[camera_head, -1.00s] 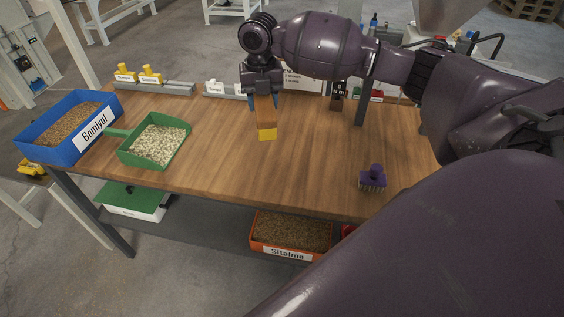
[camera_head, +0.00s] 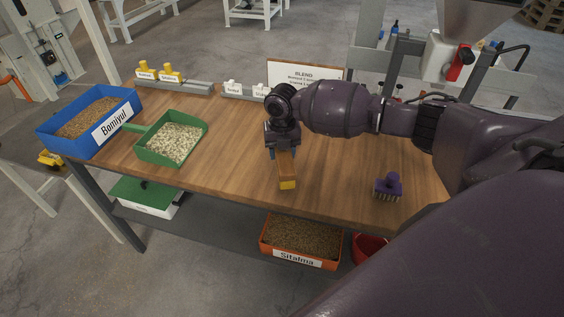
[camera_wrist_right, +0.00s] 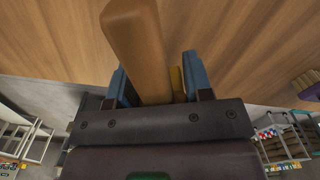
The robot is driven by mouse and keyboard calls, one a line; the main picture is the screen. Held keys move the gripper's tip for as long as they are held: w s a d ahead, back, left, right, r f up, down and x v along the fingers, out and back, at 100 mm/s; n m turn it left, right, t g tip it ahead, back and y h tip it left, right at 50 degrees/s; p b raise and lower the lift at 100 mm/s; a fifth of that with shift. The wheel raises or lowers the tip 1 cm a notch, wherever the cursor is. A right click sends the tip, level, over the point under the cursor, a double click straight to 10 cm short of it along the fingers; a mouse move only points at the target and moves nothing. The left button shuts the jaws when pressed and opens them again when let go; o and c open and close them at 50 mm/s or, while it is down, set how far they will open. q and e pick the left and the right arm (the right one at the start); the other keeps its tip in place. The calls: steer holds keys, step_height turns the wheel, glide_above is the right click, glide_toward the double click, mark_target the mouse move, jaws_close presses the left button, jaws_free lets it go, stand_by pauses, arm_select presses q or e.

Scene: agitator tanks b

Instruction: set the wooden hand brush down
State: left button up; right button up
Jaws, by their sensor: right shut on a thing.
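The wooden hand brush (camera_head: 287,168) is a plain wooden block with a yellow end, held over the front middle of the wooden table (camera_head: 235,165). My right gripper (camera_head: 283,151) points down and is shut on it. In the right wrist view the brush (camera_wrist_right: 140,45) stands out between the two blue-lined fingers (camera_wrist_right: 158,85), with a yellow strip beside it. I cannot tell whether the brush touches the tabletop. My left gripper is not in view.
A purple brush (camera_head: 388,187) stands to the right on the table. The orange Sitalma bin (camera_head: 300,238) is below. Tabletop around the held brush is clear.

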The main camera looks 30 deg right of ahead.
steer(key=shift+f, duration=2.25)
steer(key=shift+f, duration=0.15)
steer(key=o, duration=1)
steer(key=shift+r, duration=0.35)
step_height(320, 180, up, 11)
steer(key=shift+f, duration=0.15)
steer(key=shift+r, duration=0.5)
